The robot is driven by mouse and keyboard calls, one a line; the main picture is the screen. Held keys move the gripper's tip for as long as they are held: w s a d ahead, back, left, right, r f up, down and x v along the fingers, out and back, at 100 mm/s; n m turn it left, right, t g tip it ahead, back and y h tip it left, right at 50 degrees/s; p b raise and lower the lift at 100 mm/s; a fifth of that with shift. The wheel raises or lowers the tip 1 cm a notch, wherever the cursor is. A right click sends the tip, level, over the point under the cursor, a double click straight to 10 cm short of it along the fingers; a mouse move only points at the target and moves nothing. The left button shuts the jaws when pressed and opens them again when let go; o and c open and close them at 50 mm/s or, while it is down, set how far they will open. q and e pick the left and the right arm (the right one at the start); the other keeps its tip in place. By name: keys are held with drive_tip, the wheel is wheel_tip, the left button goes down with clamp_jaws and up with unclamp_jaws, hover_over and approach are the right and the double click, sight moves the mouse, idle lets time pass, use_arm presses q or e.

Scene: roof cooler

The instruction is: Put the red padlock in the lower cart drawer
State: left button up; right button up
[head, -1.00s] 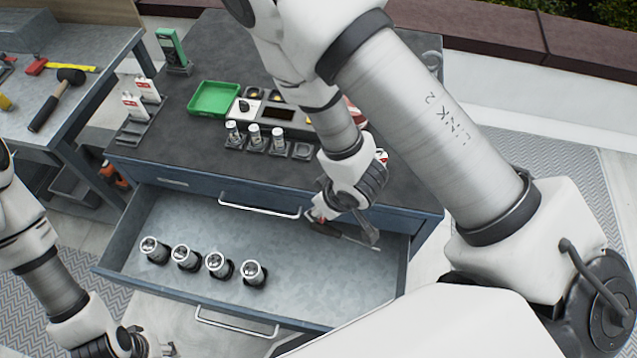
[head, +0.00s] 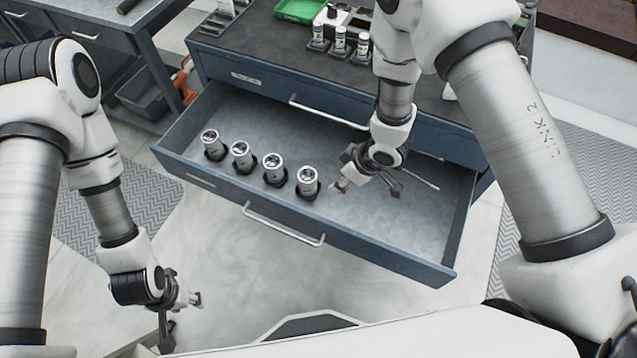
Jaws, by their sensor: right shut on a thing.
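The lower cart drawer (head: 400,228) is pulled out, under the shut upper drawer front. My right gripper (head: 342,186) is over the open drawer, right of the last silver cylinder in it. It is shut on a small red thing, which I take to be the red padlock (head: 338,189); the fingers hide most of it. Whether it touches the drawer floor I cannot tell. My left gripper (head: 192,299) is in front of the drawer at lower left, away from the cart; its fingers are too small to read.
Several silver cylinders (head: 274,168) stand in a row in the drawer's left half. The drawer floor to their right is mostly bare. The cart top (head: 260,55) holds a green tray (head: 300,10) and small bottles (head: 340,38). A workbench (head: 120,28) stands at the left.

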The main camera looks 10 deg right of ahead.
drive_tip(key=b, duration=0.2)
hover_over(335, 210)
drive_tip(key=s+d, duration=0.1)
wheel_tip(335, 210, down, 4)
drive_tip(key=shift+f, duration=0.2)
wheel_tip(335, 210, down, 10)
drive_tip(key=shift+d+r, duration=0.1)
drive_tip(key=shift+r, duration=0.1)
use_arm(q)
wheel_tip(335, 210, down, 3)
drive_tip(key=shift+s+f, duration=0.1)
drive_tip(key=shift+f, duration=0.1)
drive_tip(key=shift+a+f, duration=0.1)
use_arm(e)
drive_tip(key=shift+f, duration=0.15)
drive_tip(key=o, duration=1.2)
